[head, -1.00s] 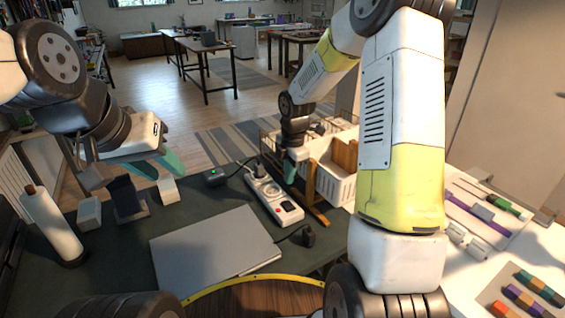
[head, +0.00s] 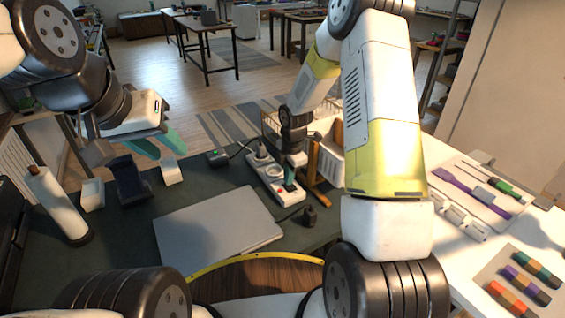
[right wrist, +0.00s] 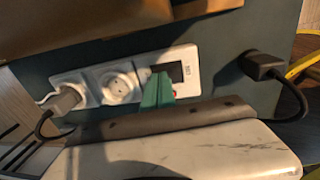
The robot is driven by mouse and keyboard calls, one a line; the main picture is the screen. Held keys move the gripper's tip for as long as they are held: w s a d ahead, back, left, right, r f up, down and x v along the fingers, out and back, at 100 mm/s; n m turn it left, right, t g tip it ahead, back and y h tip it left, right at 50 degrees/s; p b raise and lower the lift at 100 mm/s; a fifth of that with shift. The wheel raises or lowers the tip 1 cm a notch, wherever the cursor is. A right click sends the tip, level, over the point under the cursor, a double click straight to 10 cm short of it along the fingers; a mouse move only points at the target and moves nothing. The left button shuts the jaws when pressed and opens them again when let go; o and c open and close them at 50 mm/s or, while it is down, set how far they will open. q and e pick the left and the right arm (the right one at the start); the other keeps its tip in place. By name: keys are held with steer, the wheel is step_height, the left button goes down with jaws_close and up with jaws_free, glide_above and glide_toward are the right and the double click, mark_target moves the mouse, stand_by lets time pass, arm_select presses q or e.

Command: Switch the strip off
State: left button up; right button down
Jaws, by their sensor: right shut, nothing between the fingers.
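The white power strip (head: 264,172) lies on the dark table behind the laptop-like grey slab. A plug sits in its far socket, and a red mark shows near its front end. In the right wrist view the strip (right wrist: 88,88) has a plug (right wrist: 66,101) at the left, an empty round socket in the middle and a dark switch area (right wrist: 176,72) at the right. My right gripper (head: 289,186) is shut and empty, its teal tips at the switch end (right wrist: 157,90); I cannot tell whether they touch. My left gripper (head: 172,152) is open and empty above the table's left side.
A black box with a green light (head: 217,157) is cabled to the strip's plug. A grey slab (head: 218,228) lies in front. A white basket (head: 330,160) stands behind my right arm.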

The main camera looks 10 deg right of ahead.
steer(key=shift+s+f, duration=0.1)
steer(key=shift+f, duration=0.1)
steer(key=shift+s, duration=0.1)
steer(key=shift+s+d+r, duration=0.1)
steer(key=shift+s+d, duration=0.2)
steer(key=shift+s, duration=0.3)
steer(key=shift+a+r, duration=0.1)
steer(key=shift+r, duration=0.05)
